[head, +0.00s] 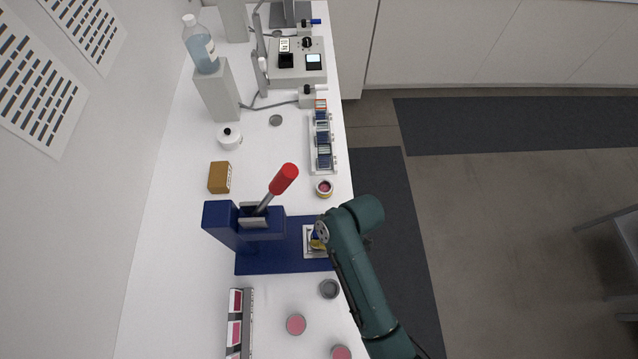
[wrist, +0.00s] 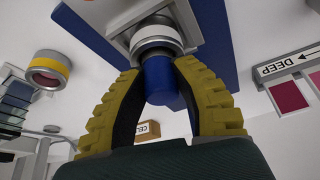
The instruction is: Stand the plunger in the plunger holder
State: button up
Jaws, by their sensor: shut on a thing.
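My gripper (head: 319,243) is over the pale plate (head: 308,252) on the blue press base, and its yellow fingers hide much of what is there. In the wrist view the two fingers (wrist: 160,80) are shut on a blue cylinder (wrist: 168,90), which looks like the plunger. A silver and white round part (wrist: 156,38) is at the cylinder's far end, close to the plate; I cannot tell whether it touches the plate.
The blue press (head: 230,222) with its red-handled lever (head: 284,178) stands left of my gripper. A yellow-banded jar (head: 324,188) is beyond it. Pink pans (head: 296,324) and a labelled swatch strip (head: 235,333) are nearer. A brown box (head: 219,177) is behind the press.

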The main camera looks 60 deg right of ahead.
grip_shut()
jog(key=shift+r+p, duration=3.6)
jog(key=shift+p, duration=0.15)
